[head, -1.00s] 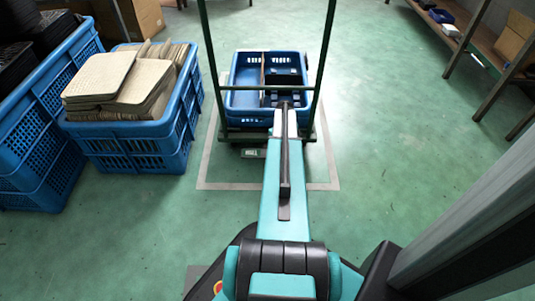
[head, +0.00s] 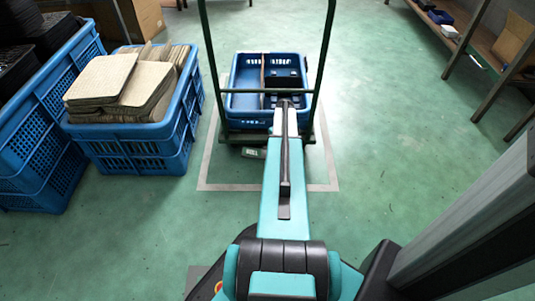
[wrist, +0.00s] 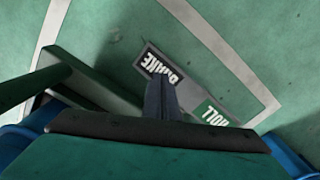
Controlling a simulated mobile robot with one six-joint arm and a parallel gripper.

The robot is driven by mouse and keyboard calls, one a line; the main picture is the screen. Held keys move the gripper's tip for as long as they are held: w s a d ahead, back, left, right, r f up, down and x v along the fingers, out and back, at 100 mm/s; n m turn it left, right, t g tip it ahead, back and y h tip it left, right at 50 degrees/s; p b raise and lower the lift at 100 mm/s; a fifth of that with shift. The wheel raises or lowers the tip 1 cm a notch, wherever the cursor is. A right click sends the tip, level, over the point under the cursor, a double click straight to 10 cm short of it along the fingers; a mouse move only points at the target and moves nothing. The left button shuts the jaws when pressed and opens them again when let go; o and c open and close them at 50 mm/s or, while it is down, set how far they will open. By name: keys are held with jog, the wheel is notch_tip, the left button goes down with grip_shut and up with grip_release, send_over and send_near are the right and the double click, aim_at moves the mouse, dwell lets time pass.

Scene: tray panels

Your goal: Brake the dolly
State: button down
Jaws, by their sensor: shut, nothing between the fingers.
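The dolly (head: 313,138) stands ahead in the head view, a green platform with a tall tube handle (head: 327,50). It carries a blue crate (head: 250,103). A pedal bar shows below its near edge (head: 253,153). In the wrist view the bar has a dark BRAKE end (wrist: 152,62) at left and a green ROLL end (wrist: 213,113) at right. My gripper (wrist: 159,82) is shut and empty, its tips over the BRAKE end and covering part of the lettering. I cannot tell whether they touch it. In the head view my arm hides the gripper.
A pale square outline (head: 325,175) is marked on the floor around the dolly. Blue crates (head: 140,155) stand at left, one filled with brown cardboard (head: 105,80). A shelf bench (head: 480,45) stands at far right. The green floor between is clear.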

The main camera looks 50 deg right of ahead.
notch_tip(320, 180, up, 5)
jog(key=p, duration=0.3)
jog(key=shift+f, duration=0.2)
dwell(0.7)
